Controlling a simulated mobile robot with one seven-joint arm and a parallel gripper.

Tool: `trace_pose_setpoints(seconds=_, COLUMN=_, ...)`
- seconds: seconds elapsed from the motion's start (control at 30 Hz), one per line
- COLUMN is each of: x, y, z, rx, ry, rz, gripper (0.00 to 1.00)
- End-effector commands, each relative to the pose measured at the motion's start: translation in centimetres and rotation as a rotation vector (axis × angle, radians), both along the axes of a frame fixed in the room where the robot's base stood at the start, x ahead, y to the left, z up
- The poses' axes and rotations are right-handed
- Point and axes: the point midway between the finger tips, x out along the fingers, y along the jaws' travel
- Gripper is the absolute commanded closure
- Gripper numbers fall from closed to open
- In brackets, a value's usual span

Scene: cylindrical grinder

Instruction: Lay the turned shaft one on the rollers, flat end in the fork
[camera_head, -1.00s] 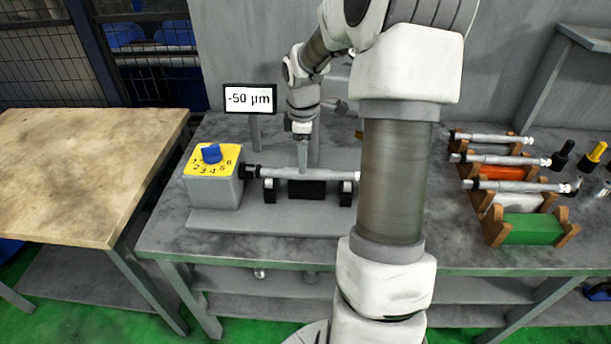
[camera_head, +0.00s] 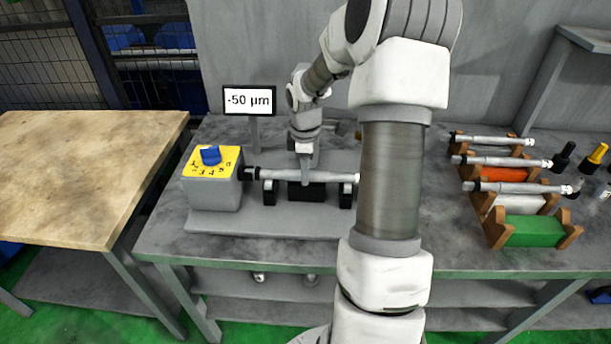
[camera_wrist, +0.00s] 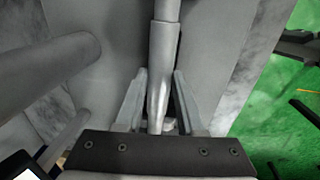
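A grey shaft (camera_head: 335,177) lies level across the black rollers (camera_head: 269,190) of the grey fixture, under my gripper. Its left end reaches the dark fork (camera_head: 250,173) beside the dial box; whether the flat end sits in it is too small to tell. My arm covers the area at its right end. My gripper (camera_head: 305,180) points down at the shaft's middle. In the wrist view the shaft (camera_wrist: 164,50) runs between the two fingers (camera_wrist: 160,85), with a narrow gap beside it. The fingers look open around it.
A dial box (camera_head: 212,190) with a blue knob stands left, below a display (camera_head: 249,100) reading -50 µm. At right, three more shafts lie on wooden cradles; the green cradle (camera_head: 533,231) is empty. A bare wooden table (camera_head: 80,170) stands at left.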

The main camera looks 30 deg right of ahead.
Motion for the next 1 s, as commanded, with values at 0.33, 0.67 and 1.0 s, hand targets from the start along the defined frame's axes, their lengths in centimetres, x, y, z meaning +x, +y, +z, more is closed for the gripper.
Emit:
trace_pose_setpoints(seconds=0.33, x=-0.01, y=0.01, z=0.02, rx=0.000, ry=0.000, rz=0.000, gripper=1.00)
trace_pose_setpoints(seconds=0.67, x=-0.02, y=0.01, z=0.02, rx=0.001, ry=0.001, rz=0.000, gripper=1.00)
trace_pose_setpoints(seconds=1.0, x=-0.01, y=0.02, z=0.03, rx=0.001, ry=0.001, rz=0.000, gripper=1.00)
